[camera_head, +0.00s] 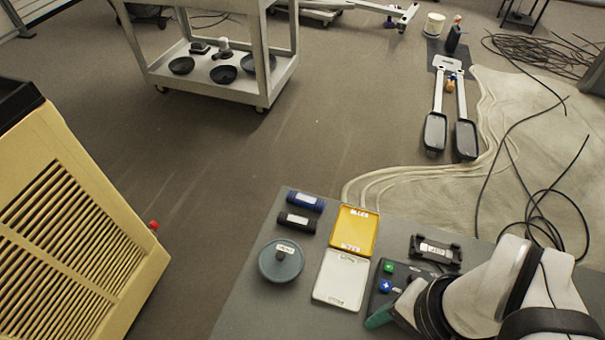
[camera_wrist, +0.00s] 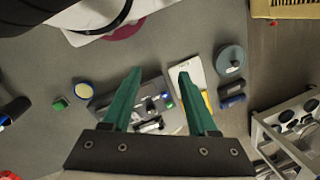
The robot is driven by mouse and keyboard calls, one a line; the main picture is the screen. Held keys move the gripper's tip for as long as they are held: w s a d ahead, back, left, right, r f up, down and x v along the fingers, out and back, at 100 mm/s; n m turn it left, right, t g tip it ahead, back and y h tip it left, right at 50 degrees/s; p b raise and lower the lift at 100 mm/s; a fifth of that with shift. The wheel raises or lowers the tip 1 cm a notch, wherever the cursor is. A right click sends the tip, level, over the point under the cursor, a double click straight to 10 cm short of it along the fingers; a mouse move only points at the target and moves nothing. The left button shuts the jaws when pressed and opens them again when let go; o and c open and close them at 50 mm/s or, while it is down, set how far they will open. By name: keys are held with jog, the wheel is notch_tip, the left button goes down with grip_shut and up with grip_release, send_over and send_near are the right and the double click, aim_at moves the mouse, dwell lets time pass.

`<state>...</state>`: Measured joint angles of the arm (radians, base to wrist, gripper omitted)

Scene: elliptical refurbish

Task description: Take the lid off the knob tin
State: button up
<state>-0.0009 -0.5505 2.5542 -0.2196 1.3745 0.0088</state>
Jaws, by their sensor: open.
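A round grey-blue tin (camera_head: 281,261) with a pale label on top stands at the left of the grey table; I take it for the knob tin. Its round top covers it, so its inside is hidden. It also shows in the wrist view (camera_wrist: 230,60), at the upper right. My gripper (camera_wrist: 157,72) is open, with two green fingers spread and nothing between them. It is to the right of the tin in the head view and apart from it. In the head view only a green fingertip (camera_head: 379,318) shows clearly, over the dark button panel (camera_head: 397,281).
A yellow tray (camera_head: 354,230) and a white tray (camera_head: 341,279) lie between the tin and my gripper. A blue cylinder (camera_head: 306,202) and a black cylinder (camera_head: 297,222) lie behind the tin. A black labelled part (camera_head: 435,250) lies behind the panel. A yellow louvred cabinet (camera_head: 75,225) stands left.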

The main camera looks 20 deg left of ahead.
jog(key=w+a+n, duration=0.5)
jog(key=w+n, duration=0.1)
jog(key=w, duration=0.1)
jog(key=n+t, duration=0.1)
jog(key=n, duration=0.7)
send_near(280, 255)
jog(key=shift+h, duration=0.3)
jog(key=f, duration=0.2)
jog(key=a+f, duration=0.1)
jog(key=f, duration=0.5)
jog(key=shift+w+a+f, duration=0.2)
jog(key=shift+w+f, duration=0.05)
grip_shut()
